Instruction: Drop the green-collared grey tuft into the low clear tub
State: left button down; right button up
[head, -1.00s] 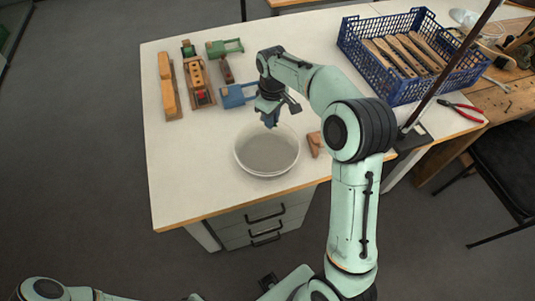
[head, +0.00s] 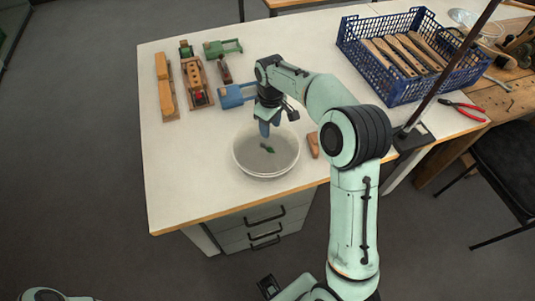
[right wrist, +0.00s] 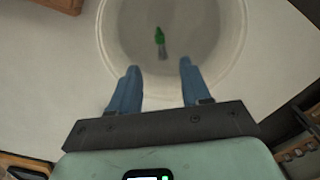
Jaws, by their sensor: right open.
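The low clear tub (head: 244,165) is round and stands near the front edge of the white table. The tuft (head: 268,149), with a green collar and grey bristles, is inside the tub's outline and apart from the fingers. In the right wrist view the tuft (right wrist: 160,40) shows against the tub floor, inside the rim (right wrist: 236,45). My right gripper (head: 269,128) is over the back part of the tub, fingers pointing down. Its blue fingers (right wrist: 160,69) are spread with nothing between them. My left gripper does not show; only part of that arm is at the bottom left.
A small wooden piece (head: 313,145) lies just right of the tub. Wooden and coloured fixtures (head: 197,84) stand at the back left. A blue crate (head: 385,84) of wooden brush bodies is at the back right, near a dark pole (head: 448,72). The table's front left is clear.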

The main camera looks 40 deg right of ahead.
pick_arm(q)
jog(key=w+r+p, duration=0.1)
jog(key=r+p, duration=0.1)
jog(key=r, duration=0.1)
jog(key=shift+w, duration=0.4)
pick_arm(e)
notch_tip(320, 180, up, 13)
jog(key=shift+r, duration=0.2)
